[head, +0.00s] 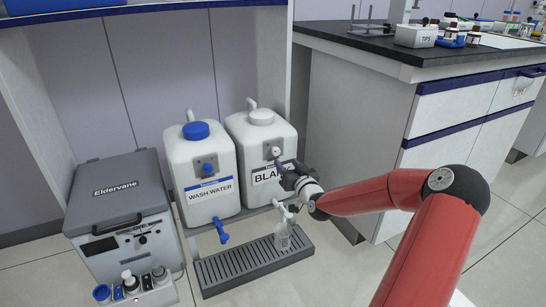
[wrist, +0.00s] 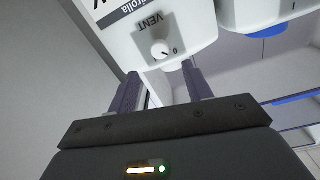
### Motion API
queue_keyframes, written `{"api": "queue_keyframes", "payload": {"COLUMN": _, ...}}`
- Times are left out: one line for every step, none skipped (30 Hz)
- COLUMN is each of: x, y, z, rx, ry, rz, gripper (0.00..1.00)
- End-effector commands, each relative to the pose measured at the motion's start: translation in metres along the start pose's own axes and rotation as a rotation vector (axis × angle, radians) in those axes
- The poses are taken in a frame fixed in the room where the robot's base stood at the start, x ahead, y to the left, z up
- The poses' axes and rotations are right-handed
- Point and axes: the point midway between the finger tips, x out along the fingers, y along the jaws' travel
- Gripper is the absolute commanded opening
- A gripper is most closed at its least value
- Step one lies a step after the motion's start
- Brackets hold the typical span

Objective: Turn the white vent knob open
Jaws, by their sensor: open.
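The white vent knob (head: 276,151) sits on a grey plate on the front of the white container labelled BLANK (head: 283,128). In the wrist view the knob (wrist: 160,51) is round with a dark pointer line, beside the word VENT and a 0 mark. My gripper (head: 287,171) is in front of that container, just below the knob, and covers part of the label. In the wrist view my gripper (wrist: 161,76) is open and empty. Its two fingers stand to either side of the knob's line, with the knob beyond their tips and no contact visible.
A WASH WATER container (head: 205,205) with a blue vent knob (head: 208,168) stands to the left. A slotted drip tray (head: 215,270) with a small clear bottle (head: 283,237) lies below. An Eldervane box (head: 115,188) is at far left, a bench cabinet (head: 365,120) at right.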

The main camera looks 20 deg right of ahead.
Motion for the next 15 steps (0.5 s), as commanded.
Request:
{"api": "queue_keyframes", "payload": {"x": 0.007, "y": -0.001, "z": 0.001, "rx": 0.002, "ry": 0.001, "rz": -0.002, "gripper": 0.5}}
{"api": "queue_keyframes", "payload": {"x": 0.011, "y": -0.001, "z": 0.001, "rx": 0.002, "ry": 0.001, "rz": -0.002, "gripper": 0.5}}
{"api": "queue_keyframes", "payload": {"x": 0.018, "y": -0.002, "z": 0.001, "rx": 0.002, "ry": -0.001, "rz": -0.003, "gripper": 0.5}}
{"api": "queue_keyframes", "payload": {"x": 0.023, "y": -0.002, "z": 0.001, "rx": 0.001, "ry": 0.0, "rz": -0.003, "gripper": 0.5}}
{"api": "queue_keyframes", "payload": {"x": 0.028, "y": -0.001, "z": 0.001, "rx": 0.001, "ry": -0.001, "rz": -0.002, "gripper": 0.5}}
{"api": "queue_keyframes", "payload": {"x": 0.035, "y": -0.001, "z": 0.002, "rx": 0.001, "ry": -0.002, "rz": -0.002, "gripper": 0.5}}
{"api": "queue_keyframes", "payload": {"x": 0.04, "y": -0.001, "z": 0.002, "rx": 0.001, "ry": -0.002, "rz": -0.002, "gripper": 0.5}}
{"api": "queue_keyframes", "payload": {"x": 0.044, "y": -0.001, "z": 0.001, "rx": 0.001, "ry": -0.002, "rz": -0.001, "gripper": 0.5}}
{"api": "queue_keyframes", "payload": {"x": 0.05, "y": -0.001, "z": 0.002, "rx": 0.002, "ry": -0.003, "rz": -0.002, "gripper": 0.5}}
{"api": "queue_keyframes", "payload": {"x": 0.054, "y": -0.002, "z": 0.002, "rx": 0.001, "ry": -0.003, "rz": -0.002, "gripper": 0.5}}
{"api": "queue_keyframes", "payload": {"x": 0.058, "y": -0.001, "z": 0.002, "rx": 0.001, "ry": -0.003, "rz": -0.002, "gripper": 0.5}}
{"api": "queue_keyframes", "payload": {"x": 0.062, "y": -0.001, "z": 0.001, "rx": 0.0, "ry": -0.003, "rz": -0.002, "gripper": 0.5}}
{"api": "queue_keyframes", "payload": {"x": 0.064, "y": -0.001, "z": 0.001, "rx": -0.001, "ry": -0.004, "rz": -0.002, "gripper": 0.5}}
{"api": "queue_keyframes", "payload": {"x": 0.066, "y": -0.001, "z": 0.002, "rx": -0.001, "ry": -0.004, "rz": -0.002, "gripper": 0.5}}
{"api": "queue_keyframes", "payload": {"x": 0.069, "y": -0.002, "z": 0.002, "rx": -0.001, "ry": -0.005, "rz": -0.002, "gripper": 0.5}}
